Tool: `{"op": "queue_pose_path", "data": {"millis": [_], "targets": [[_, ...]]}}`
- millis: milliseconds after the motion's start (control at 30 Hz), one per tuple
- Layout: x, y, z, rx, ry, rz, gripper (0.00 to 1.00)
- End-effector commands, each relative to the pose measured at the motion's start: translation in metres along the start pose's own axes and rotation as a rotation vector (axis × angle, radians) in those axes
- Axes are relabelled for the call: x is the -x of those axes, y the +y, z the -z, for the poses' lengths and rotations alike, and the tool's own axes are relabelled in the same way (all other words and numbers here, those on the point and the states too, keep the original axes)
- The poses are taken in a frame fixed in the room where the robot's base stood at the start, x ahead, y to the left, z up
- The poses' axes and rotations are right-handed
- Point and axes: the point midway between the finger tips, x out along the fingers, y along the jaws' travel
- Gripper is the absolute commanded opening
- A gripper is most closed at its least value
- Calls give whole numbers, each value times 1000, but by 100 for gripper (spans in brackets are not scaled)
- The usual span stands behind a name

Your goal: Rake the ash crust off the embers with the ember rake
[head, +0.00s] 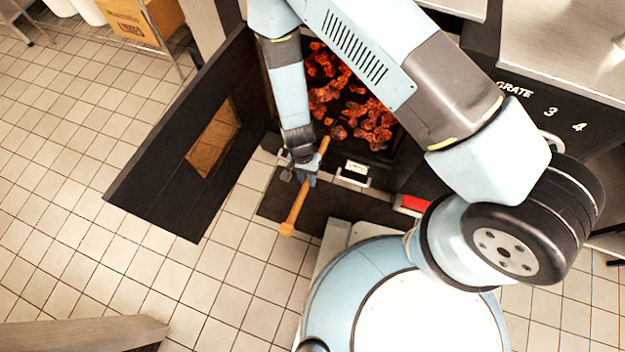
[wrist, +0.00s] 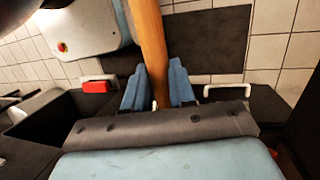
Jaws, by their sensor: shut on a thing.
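My gripper (head: 304,174) is shut on the wooden handle of the ember rake (head: 292,216), in front of the open firebox. The handle slants from lower left to upper right and its upper end reaches the firebox's front edge. The rake's head cannot be made out. In the wrist view the handle (wrist: 150,40) runs between the blue fingertips of my gripper (wrist: 160,90). Glowing orange-red embers (head: 372,122) with dark patches lie in the firebox, partly hidden by my arm. I cannot make out a distinct ash crust.
The firebox's black door (head: 160,172) stands open at the left, with an amber window (head: 212,138). A dark mat (head: 280,203) lies on the tiled floor below the firebox. A counter (head: 565,50) stands at the right, and a cardboard box (head: 135,18) at top left.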

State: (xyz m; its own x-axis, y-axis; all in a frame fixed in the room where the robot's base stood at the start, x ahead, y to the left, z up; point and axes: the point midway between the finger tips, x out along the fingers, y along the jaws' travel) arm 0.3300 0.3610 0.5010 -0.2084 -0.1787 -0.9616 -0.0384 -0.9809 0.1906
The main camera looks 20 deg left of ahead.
Motion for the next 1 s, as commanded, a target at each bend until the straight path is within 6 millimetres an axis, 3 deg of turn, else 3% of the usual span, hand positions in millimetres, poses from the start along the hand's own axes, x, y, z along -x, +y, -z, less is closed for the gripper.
{"op": "queue_pose_path", "data": {"millis": [333, 1000], "targets": [[9, 2, 4, -2, 0, 1, 0], [21, 4, 67, -2, 1, 1, 0]]}}
